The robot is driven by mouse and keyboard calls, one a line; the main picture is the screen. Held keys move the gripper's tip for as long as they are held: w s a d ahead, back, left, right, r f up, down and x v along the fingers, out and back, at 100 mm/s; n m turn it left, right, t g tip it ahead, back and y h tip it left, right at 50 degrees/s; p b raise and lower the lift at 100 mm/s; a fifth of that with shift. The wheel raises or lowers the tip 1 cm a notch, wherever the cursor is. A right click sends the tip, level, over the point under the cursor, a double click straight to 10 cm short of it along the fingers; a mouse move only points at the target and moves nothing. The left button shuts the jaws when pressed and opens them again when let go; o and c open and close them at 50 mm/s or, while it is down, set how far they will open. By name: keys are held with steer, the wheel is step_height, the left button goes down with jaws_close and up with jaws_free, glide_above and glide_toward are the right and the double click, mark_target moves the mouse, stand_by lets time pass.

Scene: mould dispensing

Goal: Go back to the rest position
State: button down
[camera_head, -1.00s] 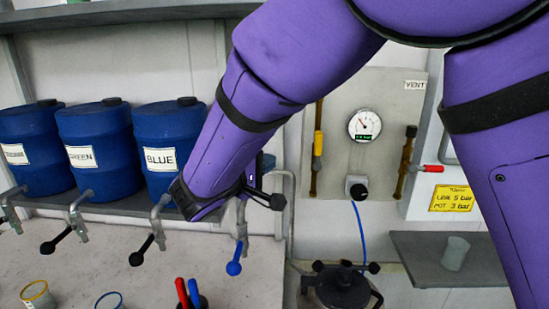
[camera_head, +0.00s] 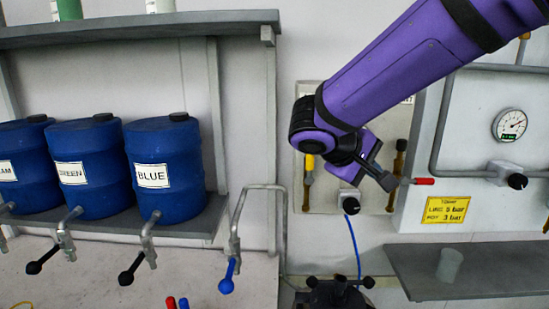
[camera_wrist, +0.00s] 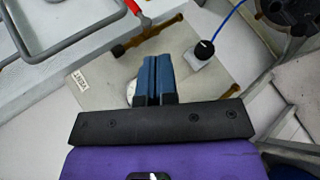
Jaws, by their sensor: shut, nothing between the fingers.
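My gripper (camera_head: 386,180) hangs from my purple arm in front of the vent panel (camera_head: 326,200), to the right of the barrels. In the wrist view my gripper (camera_wrist: 157,64) shows its two blue fingers pressed together, with nothing between them. The fingers overlap the vent panel there and hide part of a gauge face. I cannot tell how far the fingers are from the panel.
Blue barrels with taps, among them the GREEN (camera_head: 86,170) and BLUE (camera_head: 165,170) ones, stand on a shelf at left. A pressure gauge (camera_head: 509,125) is at right, above a grey shelf with a cup (camera_head: 449,265). A lidded pot (camera_head: 334,294) stands below the panel.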

steer(key=s+d+r+m+y, duration=0.1)
steer(key=s+d+y, duration=0.3)
steer(key=s, duration=0.6)
steer(key=s+d+r+m+y, duration=0.1)
steer(key=s+d+m+y, duration=0.3)
steer(key=s+d, duration=0.3)
steer(key=s+y, duration=0.1)
steer(key=s, duration=0.3)
steer(key=shift+s+d+m+y, duration=0.2)
steer(key=shift+d+m+y, duration=0.1)
